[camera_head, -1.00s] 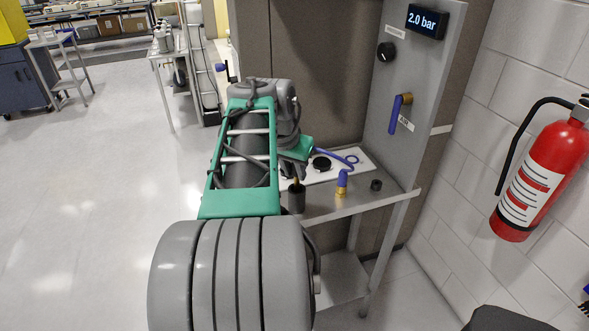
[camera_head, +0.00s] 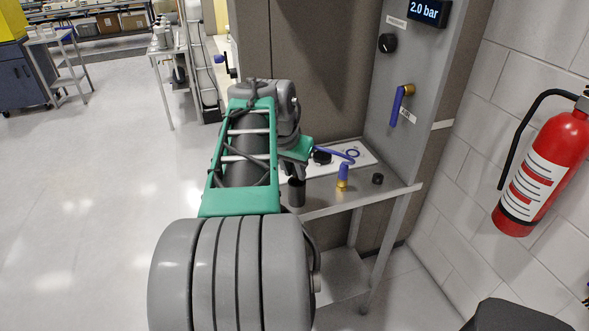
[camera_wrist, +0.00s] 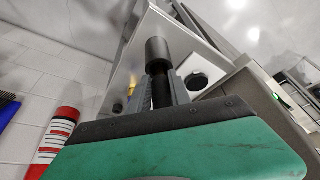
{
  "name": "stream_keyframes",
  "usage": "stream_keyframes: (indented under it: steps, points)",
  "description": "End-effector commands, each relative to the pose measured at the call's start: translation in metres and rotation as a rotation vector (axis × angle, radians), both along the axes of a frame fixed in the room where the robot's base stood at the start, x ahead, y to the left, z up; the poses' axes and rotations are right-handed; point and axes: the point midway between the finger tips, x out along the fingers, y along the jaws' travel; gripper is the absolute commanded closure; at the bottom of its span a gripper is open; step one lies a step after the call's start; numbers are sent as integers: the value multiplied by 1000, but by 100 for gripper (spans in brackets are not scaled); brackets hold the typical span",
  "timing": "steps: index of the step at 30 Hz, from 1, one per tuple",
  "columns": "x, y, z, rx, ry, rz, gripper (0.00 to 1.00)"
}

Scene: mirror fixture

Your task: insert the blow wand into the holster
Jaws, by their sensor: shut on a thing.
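The holster, a dark grey upright cup (camera_head: 297,192), stands at the near left of the metal shelf. It also shows in the wrist view (camera_wrist: 157,51), just beyond the fingertips. My gripper (camera_wrist: 160,82) is shut on the blow wand, whose black body (camera_wrist: 162,92) shows between the fingers. In the head view my gripper (camera_head: 296,174) is directly above the holster, pointing down. The wand lines up with the holster. Its tip is hidden, and I cannot tell how deep it sits.
A blue-and-brass fitting (camera_head: 343,177) and a small black cap (camera_head: 377,179) stand on the shelf (camera_head: 325,200). A white plate (camera_head: 365,157) with a black disc and blue loop lies behind. The panel has a blue lever (camera_head: 397,106). A fire extinguisher (camera_head: 543,172) hangs right.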

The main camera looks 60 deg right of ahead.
Motion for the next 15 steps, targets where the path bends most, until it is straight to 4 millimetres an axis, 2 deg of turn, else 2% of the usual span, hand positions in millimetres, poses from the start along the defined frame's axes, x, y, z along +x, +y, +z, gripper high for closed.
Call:
stream_keyframes:
  steps: [15]
  points:
    - [0, 0, -14, -1, 0, 0, 100]
